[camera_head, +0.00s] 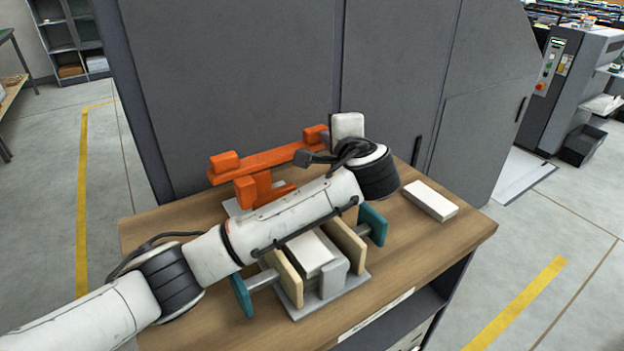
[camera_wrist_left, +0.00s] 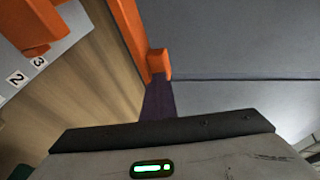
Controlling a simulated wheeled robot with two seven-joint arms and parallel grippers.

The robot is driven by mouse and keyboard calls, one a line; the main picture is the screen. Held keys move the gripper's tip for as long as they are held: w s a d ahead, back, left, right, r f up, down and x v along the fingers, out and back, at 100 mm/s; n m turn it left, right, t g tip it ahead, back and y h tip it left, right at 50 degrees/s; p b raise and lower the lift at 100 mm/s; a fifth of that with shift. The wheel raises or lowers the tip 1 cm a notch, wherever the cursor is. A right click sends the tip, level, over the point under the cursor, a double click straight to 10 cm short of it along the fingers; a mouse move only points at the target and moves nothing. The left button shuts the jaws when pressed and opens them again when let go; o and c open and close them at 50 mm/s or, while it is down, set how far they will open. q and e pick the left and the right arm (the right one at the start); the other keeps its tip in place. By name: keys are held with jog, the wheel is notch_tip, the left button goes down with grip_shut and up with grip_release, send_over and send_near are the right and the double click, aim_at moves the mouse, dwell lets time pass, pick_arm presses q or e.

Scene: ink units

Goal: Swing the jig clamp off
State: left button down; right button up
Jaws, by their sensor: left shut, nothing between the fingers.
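The orange jig clamp (camera_head: 270,158) is a long bar with an end block at each side, on an orange post above the back of the jig. The jig (camera_head: 333,283) has a grey base, beige jaws, teal end plates and a white block (camera_head: 309,252) between the jaws. My left forearm hides part of it. My left gripper (camera_head: 305,158) is shut and empty, beside the bar's right end. In the left wrist view the dark fingers (camera_wrist_left: 158,102) lie close to the clamp's end block (camera_wrist_left: 159,63); I cannot tell if they touch. My right gripper is out of view.
A loose white block (camera_head: 430,200) lies on the wooden bench top (camera_head: 450,238), right of the jig. A tall grey cabinet (camera_head: 250,80) stands close behind the bench. The wrist view shows a plate with labels 2 and 3 (camera_wrist_left: 38,62). The bench's right corner is clear.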

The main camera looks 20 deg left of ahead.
pick_arm(q)
jog(key=shift+w+a+r, duration=0.25)
jog(key=shift+d, duration=0.1)
jog(key=s+d+r+p, duration=0.1)
jog(key=s+d+r, duration=0.1)
jog(key=s+d, duration=0.7)
jog(key=shift+s+d+r, duration=0.25)
jog(key=shift+d, duration=0.45)
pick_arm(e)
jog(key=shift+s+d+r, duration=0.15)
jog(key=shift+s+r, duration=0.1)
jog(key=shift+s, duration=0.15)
